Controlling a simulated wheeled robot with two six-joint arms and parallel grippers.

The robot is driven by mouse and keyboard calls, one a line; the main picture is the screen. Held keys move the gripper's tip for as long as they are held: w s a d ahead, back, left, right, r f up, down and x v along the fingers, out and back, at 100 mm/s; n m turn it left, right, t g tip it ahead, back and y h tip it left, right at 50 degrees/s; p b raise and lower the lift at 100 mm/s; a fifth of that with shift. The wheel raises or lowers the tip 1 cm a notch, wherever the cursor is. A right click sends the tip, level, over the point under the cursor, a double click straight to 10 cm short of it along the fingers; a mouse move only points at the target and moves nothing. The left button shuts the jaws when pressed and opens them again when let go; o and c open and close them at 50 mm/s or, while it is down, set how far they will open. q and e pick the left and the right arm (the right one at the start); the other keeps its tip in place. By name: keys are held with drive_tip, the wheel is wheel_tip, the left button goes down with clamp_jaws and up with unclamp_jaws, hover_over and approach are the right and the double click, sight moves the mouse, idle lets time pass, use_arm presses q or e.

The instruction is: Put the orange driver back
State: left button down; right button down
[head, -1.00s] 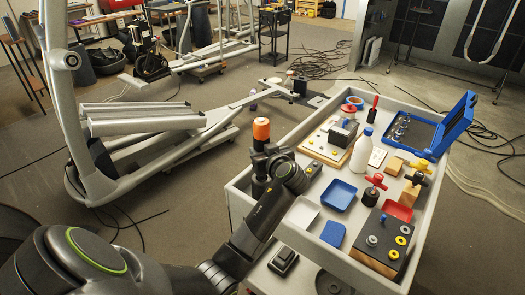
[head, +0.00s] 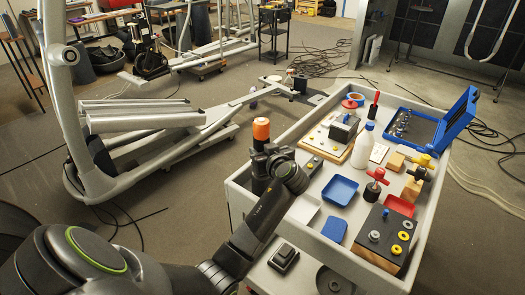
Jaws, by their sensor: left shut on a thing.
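The orange driver (head: 261,129) has an orange cap-like handle end and stands upright in my left gripper (head: 264,163). The gripper is shut on it, above the left edge of the grey tray cart (head: 234,197). The driver's lower part is largely hidden by the gripper and arm. A blue case (head: 446,130) lies open at the cart's far right, with several small metal pieces inside. My right gripper is not in view.
An elliptical machine (head: 150,125) stands left of the cart.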

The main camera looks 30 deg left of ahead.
use_arm(q)
drive_tip(key=shift+f, duration=0.25)
drive_tip(key=c, duration=0.8)
unclamp_jaws()
drive_tip(key=shift+f, duration=0.1)
